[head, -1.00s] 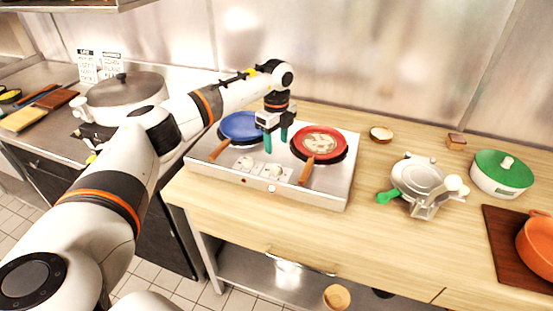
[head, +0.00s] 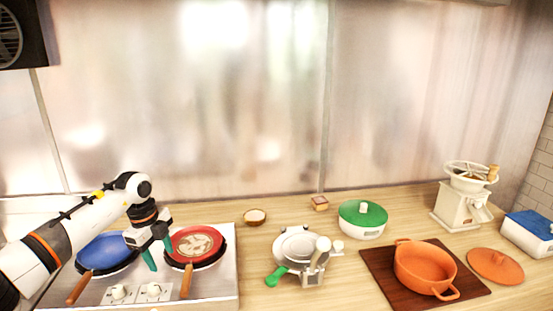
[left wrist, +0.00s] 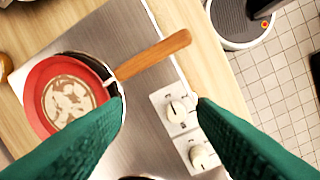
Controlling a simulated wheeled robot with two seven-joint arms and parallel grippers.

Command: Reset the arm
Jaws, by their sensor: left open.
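My left gripper (head: 158,258) is open and empty, with its green fingers above the stove, between the blue pan and the red pan. In the left wrist view its two fingers (left wrist: 160,108) are spread wide, with nothing between them but the stove top below. The red pan (head: 190,241) with pale food in it sits on the right burner, its wooden handle toward the front. It also shows in the left wrist view (left wrist: 38,82), partly behind a finger. The blue pan (head: 104,250) sits on the left burner. My right gripper is not in view.
The stove (head: 215,290) stands on a wooden counter (head: 340,285). To its right are a metal press with a green handle (head: 297,246), a green-lidded pot (head: 362,218), an orange pot (head: 424,268) on a dark board, an orange lid (head: 495,265) and a grinder (head: 462,205).

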